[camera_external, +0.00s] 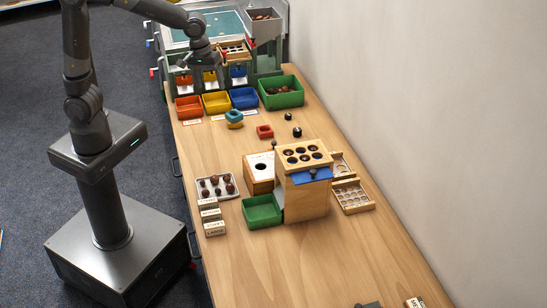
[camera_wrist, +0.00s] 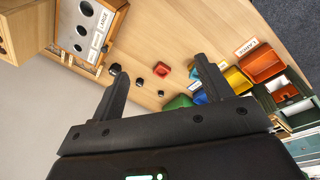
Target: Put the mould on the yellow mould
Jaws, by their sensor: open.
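A yellow mould (camera_external: 235,124) stands on the table in front of the blue bin, with a teal mould (camera_external: 233,115) on top of it. A small red mould (camera_external: 265,131) lies apart on bare table to their right; it also shows in the wrist view (camera_wrist: 165,72), between my fingers in the picture but well beyond them. My gripper (camera_wrist: 160,68) is open with nothing between its fingers. In the external view my arm's end is up by the machine at the back, away from the moulds. The right finger hides part of the area near the bins in the wrist view.
Red (camera_external: 188,107), yellow (camera_external: 216,102) and blue (camera_external: 243,98) bins stand before the machine, with a green bin (camera_external: 281,93) of chestnuts beside them. A wooden box with holes (camera_external: 306,195) stands mid-table; the wall is at right.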

